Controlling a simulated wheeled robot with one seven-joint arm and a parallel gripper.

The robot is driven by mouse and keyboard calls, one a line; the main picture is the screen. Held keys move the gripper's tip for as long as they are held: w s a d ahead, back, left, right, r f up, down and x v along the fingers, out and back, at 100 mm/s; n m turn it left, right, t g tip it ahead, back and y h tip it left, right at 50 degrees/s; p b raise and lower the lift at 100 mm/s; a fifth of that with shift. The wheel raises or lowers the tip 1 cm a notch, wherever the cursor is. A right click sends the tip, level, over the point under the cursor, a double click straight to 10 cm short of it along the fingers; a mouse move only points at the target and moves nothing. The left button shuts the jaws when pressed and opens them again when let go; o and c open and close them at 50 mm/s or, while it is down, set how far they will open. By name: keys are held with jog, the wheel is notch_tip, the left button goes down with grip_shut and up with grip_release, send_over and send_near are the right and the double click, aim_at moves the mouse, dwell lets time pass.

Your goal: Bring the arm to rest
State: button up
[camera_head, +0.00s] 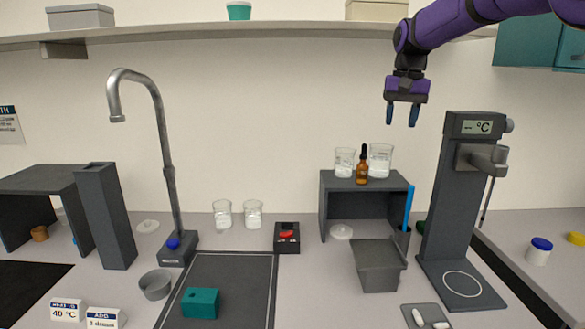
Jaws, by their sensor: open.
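My gripper (402,114) hangs from my purple arm (450,25) at the upper right. Its two blue fingers point down and are spread apart, with nothing between them. It is in the air in front of the wall, above the dark box shelf (365,192) and left of the top of the grey stand with the °C display (463,190). It touches nothing that I can see.
Beakers (380,162) and a brown dropper bottle (362,172) stand on the box shelf below my gripper. A wall shelf (230,36) runs behind, and a teal cabinet (535,42) hangs at right. A tall curved tap (165,150) stands at left. The air between tap and gripper is clear.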

jog(key=s+d+r+n+t, duration=0.1)
jog(key=s+d, duration=0.1)
jog(key=s, duration=0.9)
jog(key=s+d+r+t, duration=0.1)
jog(key=s+d, duration=0.1)
jog(key=s, duration=0.8)
jog(key=s+f+n+t, duration=0.1)
jog(key=s+f, duration=0.3)
jog(key=s, duration=0.5)
jog(key=s+f+t, duration=0.1)
jog(key=s+f, duration=0.3)
jog(key=s, duration=0.5)
jog(key=shift+s+d+f+n+t, duration=0.2)
jog(key=shift+f+n+t, duration=0.1)
jog(key=shift+f+n, duration=0.1)
